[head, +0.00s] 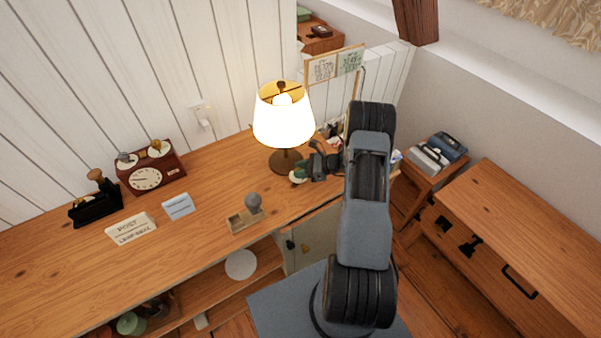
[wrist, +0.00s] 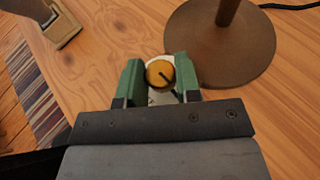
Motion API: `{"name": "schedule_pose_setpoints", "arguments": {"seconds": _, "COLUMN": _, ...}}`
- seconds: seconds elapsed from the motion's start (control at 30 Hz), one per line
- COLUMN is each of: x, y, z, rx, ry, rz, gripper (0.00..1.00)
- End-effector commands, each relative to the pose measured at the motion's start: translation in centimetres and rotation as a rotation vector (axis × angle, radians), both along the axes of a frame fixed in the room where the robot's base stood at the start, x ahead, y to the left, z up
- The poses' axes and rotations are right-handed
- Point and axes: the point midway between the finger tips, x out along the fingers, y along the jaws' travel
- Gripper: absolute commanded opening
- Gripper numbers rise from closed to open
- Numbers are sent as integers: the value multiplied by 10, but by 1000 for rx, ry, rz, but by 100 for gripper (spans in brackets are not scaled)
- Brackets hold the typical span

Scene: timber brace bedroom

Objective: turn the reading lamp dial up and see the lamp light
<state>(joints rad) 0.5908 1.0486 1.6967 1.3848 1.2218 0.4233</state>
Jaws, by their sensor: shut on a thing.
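The reading lamp (head: 283,118) stands on the wooden desk, its white shade glowing and its bulb bright. Its round brown base shows in the wrist view (wrist: 220,48). The dial (wrist: 160,73) is a round amber knob with a dark pointer mark, on a pale mount beside the lamp base. My gripper (wrist: 158,80) has its green fingers on either side of the dial and is shut on it. In the head view my gripper (head: 300,174) is low at the desk, just right of the lamp base, and the dial is mostly hidden there.
A dark cord (wrist: 290,6) runs from the lamp base. A wooden cabinet (head: 530,225) stands at the right.

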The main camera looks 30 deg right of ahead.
Motion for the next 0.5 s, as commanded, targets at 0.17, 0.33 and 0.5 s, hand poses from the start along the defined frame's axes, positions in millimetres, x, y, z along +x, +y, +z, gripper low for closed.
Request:
{"name": "schedule_pose_setpoints", "arguments": {"seconds": 0.17, "x": 0, "y": 0, "z": 0, "rx": 0, "ry": 0, "rz": 2, "gripper": 7}}
{"name": "schedule_pose_setpoints", "arguments": {"seconds": 0.33, "x": 0, "y": 0, "z": 0, "rx": 0, "ry": 0, "rz": 2, "gripper": 42}}
{"name": "schedule_pose_setpoints", "arguments": {"seconds": 0.5, "x": 0, "y": 0, "z": 0, "rx": 0, "ry": 0, "rz": 2, "gripper": 57}}
